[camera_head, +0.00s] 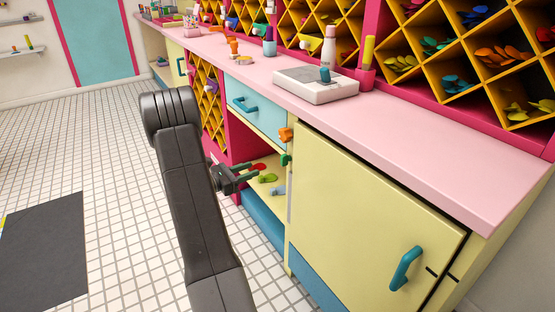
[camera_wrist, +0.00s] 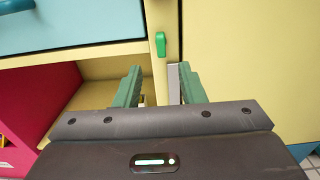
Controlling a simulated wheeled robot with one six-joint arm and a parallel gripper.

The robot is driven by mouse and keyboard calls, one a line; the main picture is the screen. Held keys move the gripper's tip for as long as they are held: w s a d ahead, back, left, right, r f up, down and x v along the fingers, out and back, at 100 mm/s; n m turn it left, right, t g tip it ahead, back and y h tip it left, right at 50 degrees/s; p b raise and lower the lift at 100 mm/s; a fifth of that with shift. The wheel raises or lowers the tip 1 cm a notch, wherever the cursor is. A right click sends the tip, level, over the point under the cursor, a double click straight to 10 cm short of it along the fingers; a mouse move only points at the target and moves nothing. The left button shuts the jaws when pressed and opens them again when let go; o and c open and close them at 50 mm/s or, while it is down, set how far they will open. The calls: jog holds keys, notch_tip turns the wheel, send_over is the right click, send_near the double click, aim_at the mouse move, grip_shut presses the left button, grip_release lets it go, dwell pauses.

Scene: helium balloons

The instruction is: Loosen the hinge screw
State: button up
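A small green piece (camera_head: 285,159), which may be the hinge screw's head, sits at the left edge of the yellow cabinet door (camera_head: 365,215). It also shows upright in the wrist view (camera_wrist: 160,44), above a grey metal strip (camera_wrist: 174,84) along that edge. An orange piece (camera_head: 286,135) sits just above it in the head view. My gripper (camera_head: 248,173) is open, its green fingers apart in the wrist view (camera_wrist: 160,78). It is left of the door edge, with the green piece beyond and above the fingertips.
A teal door handle (camera_head: 405,268) stands out at the door's right side. An open shelf left of the door holds red, green and blue balloons. A teal drawer (camera_head: 258,108) is above it. The pink counter (camera_head: 420,135) overhangs the door.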

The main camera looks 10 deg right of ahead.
aim_at(281, 159)
jog(key=b+x, duration=0.1)
jog(key=x, duration=1)
jog(key=shift+w+d, duration=0.1)
jog(key=shift+d, duration=0.25)
grip_shut()
